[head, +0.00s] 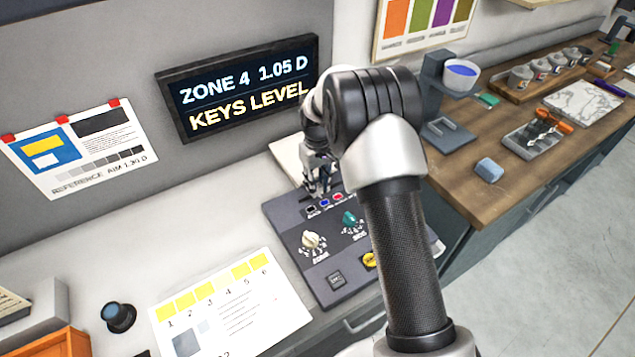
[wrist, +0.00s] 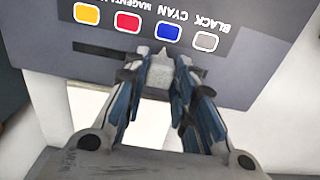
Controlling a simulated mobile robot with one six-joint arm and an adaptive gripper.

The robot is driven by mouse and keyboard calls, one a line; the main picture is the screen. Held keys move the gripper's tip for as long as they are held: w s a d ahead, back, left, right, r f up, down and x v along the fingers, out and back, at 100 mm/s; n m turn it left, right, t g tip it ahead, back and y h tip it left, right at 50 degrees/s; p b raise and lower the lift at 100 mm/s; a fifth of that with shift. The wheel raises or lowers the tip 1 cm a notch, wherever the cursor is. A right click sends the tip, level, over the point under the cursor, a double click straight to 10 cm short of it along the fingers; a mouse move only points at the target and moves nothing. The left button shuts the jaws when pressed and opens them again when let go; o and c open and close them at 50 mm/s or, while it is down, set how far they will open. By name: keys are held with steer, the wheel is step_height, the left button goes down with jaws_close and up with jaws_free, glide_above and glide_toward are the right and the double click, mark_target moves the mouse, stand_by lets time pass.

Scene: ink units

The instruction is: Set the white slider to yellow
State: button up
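The dark control panel (head: 283,238) lies on the counter in the head view. In the wrist view it appears upside down, with yellow (wrist: 86,14), magenta-red (wrist: 127,22), blue (wrist: 167,31) and grey (wrist: 205,41) squares beside a slot. Black, cyan and magenta labels are readable. The white slider (wrist: 160,72) stands in the slot, roughly level with the blue cyan square. My gripper (wrist: 160,78) has a finger against each side of it, with no clear gap. In the head view my gripper (head: 322,184) is at the panel's far edge and hides the slider.
A cream knob (head: 311,240), a teal knob (head: 349,219), a dark button (head: 336,280) and a yellow button (head: 370,260) sit on the panel nearer the front. A dark screen (head: 240,88) reads "ZONE 4 1.05 D KEYS LEVEL". A numbered sheet (head: 235,310) lies left of the panel.

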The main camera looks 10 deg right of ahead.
jaws_close()
steer(key=w+d, duration=0.1)
steer(key=d, duration=0.2)
steer(key=w+d, duration=0.1)
steer(key=d, duration=0.2)
steer(key=w+d+p, duration=0.1)
steer(key=d, duration=0.2)
steer(key=shift+r, duration=0.1)
steer(key=shift+o, duration=2.1)
jaws_free()
steer(key=shift+d, duration=0.1)
steer(key=shift+o, duration=0.6)
step_height(320, 180, up, 12)
